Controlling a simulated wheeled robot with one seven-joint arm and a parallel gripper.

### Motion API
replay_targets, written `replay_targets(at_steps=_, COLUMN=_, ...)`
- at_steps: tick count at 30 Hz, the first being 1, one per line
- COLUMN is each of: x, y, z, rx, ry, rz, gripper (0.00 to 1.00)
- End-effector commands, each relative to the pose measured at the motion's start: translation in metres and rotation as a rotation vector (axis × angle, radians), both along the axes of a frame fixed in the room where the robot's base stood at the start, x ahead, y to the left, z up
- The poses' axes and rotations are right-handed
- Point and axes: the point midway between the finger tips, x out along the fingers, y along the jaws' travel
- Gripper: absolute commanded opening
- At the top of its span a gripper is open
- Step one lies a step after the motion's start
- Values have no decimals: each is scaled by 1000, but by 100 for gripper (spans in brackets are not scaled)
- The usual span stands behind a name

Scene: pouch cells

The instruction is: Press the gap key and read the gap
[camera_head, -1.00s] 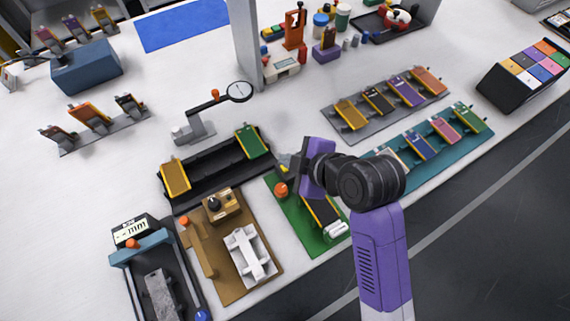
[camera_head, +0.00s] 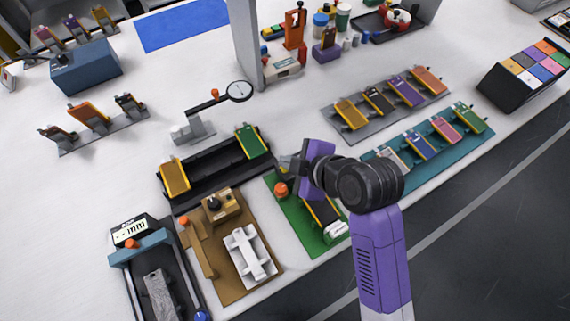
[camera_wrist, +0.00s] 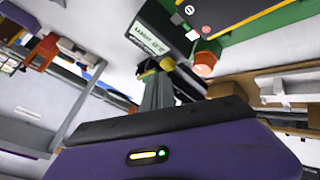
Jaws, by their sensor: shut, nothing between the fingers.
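My gripper (camera_head: 285,162) is shut and empty, its fingers pointing left over the far end of the green fixture (camera_head: 304,236). In the wrist view my fingertips (camera_wrist: 160,76) lie in front of a dark box with a lit pale display (camera_wrist: 149,38); its text is too blurred to read. An orange round button (camera_head: 281,189) sits on the green fixture, just below my fingers in the head view; it also shows in the wrist view (camera_wrist: 205,62), right of the fingertips. I cannot tell whether the fingers touch anything. My gripper hides part of the fixture.
A dark tray with yellow and green pieces (camera_head: 213,168) lies to the left. A brown fixture (camera_head: 236,285) and a gauge with an "-- mm" display (camera_head: 130,232) stand nearer the front left. Racks of pouch cells (camera_head: 452,158) are at right.

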Motion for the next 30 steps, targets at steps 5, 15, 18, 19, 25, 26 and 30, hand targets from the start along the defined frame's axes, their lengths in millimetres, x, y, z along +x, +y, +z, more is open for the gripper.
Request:
replay_targets(at_steps=5, x=0, y=0, z=-1, rx=0, ry=0, rz=0, gripper=0)
replay_targets(at_steps=15, x=0, y=0, z=-4, rx=0, ry=0, rz=0, gripper=0)
replay_targets(at_steps=18, x=0, y=0, z=-6, rx=0, ry=0, rz=0, gripper=0)
replay_targets(at_steps=19, x=0, y=0, z=-6, rx=0, ry=0, rz=0, gripper=0)
replay_targets(at_steps=25, x=0, y=0, z=-8, rx=0, ry=0, rz=0, gripper=0)
replay_targets(at_steps=26, x=0, y=0, z=-9, rx=0, ry=0, rz=0, gripper=0)
replay_targets(at_steps=30, x=0, y=0, z=-10, rx=0, ry=0, rz=0, gripper=0)
